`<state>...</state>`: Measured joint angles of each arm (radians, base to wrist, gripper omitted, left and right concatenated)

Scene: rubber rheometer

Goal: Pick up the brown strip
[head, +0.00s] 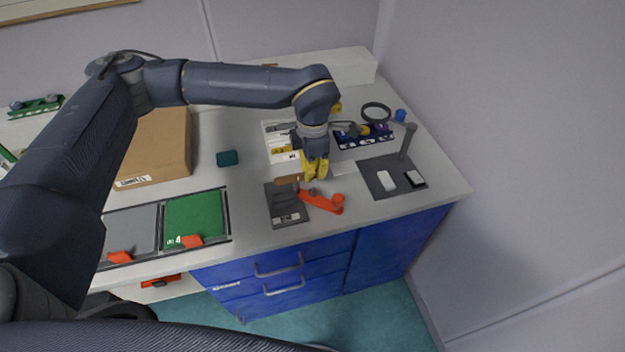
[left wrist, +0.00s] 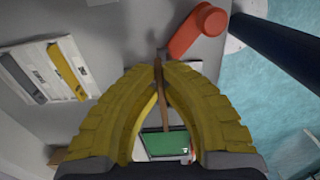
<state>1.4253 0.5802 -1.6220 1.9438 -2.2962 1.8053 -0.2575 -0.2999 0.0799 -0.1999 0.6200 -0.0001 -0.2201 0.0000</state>
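The brown strip (head: 288,179) sticks out to the left of my left gripper (head: 314,172) in the head view, above or at the top of a dark grey stand (head: 274,212). In the left wrist view the strip (left wrist: 166,103) runs from between the yellow fingertips of my left gripper (left wrist: 158,68) back between the fingers. The fingertips are closed together on one end of it. Whether the strip still touches the stand is unclear. My right gripper is not in view.
A red-orange lever (head: 323,203) lies just beside the stand and gripper. A dark plate (head: 378,190) with a post stands right. A white card (head: 275,153) with strips is behind. A green tray (head: 197,215) and cardboard box (head: 160,145) are left.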

